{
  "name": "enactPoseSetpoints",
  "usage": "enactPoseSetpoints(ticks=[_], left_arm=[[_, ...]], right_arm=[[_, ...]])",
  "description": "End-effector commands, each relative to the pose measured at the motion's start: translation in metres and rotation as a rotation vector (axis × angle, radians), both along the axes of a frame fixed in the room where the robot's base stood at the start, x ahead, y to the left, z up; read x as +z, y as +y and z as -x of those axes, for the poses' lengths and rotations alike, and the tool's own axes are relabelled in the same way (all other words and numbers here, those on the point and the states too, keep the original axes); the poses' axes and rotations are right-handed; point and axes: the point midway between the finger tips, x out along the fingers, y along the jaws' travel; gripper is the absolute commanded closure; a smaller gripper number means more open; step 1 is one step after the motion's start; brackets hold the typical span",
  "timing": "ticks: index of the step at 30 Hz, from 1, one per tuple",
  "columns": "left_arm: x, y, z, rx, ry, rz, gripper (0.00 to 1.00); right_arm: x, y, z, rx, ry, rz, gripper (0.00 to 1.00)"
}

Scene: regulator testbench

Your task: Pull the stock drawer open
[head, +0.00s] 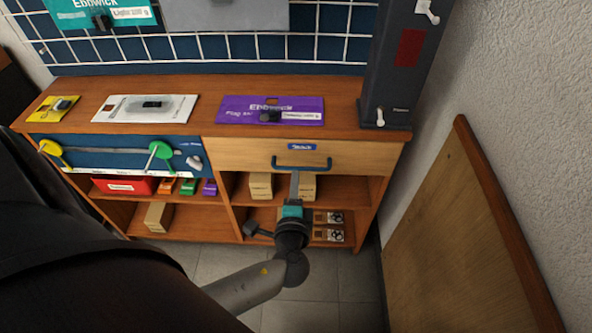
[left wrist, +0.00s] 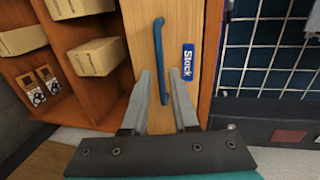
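The stock drawer (head: 345,157) is a pale wood front under the right part of the counter, and it looks shut. It carries a blue bar handle (head: 302,164) and a blue "Stock" label (head: 303,147). In the left wrist view the handle (left wrist: 158,45) runs lengthwise between the finger lines, beside the label (left wrist: 188,62). My left gripper (head: 295,174) is just in front of and below the handle. Its fingers (left wrist: 161,75) are spread, one on each side of the bar in the picture. Contact with the bar cannot be told. My right gripper is not in view.
Shelves under the drawer hold cardboard boxes (head: 261,186). A blue panel (head: 110,154) with yellow and green levers is to the left. A dark post (head: 390,75) stands on the counter's right end. A wooden board (head: 455,240) leans by the right wall.

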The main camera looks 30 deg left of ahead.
Motion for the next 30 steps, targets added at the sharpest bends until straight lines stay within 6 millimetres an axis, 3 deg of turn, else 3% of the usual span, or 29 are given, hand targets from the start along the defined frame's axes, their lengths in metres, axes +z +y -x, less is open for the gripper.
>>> enactPoseSetpoints(ticks=[11, 24, 30], left_arm=[[-0.012, 0.027, -0.045, 0.000, 0.000, 0.000, 0.73], [-0.013, 0.032, -0.052, 0.000, 0.001, 0.001, 0.73], [-0.013, 0.032, -0.052, 0.000, 0.001, 0.001, 0.94]], right_arm=[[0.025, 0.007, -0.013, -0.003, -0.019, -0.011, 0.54], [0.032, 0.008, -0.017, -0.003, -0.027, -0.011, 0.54], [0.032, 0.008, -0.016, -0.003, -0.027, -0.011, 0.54]])
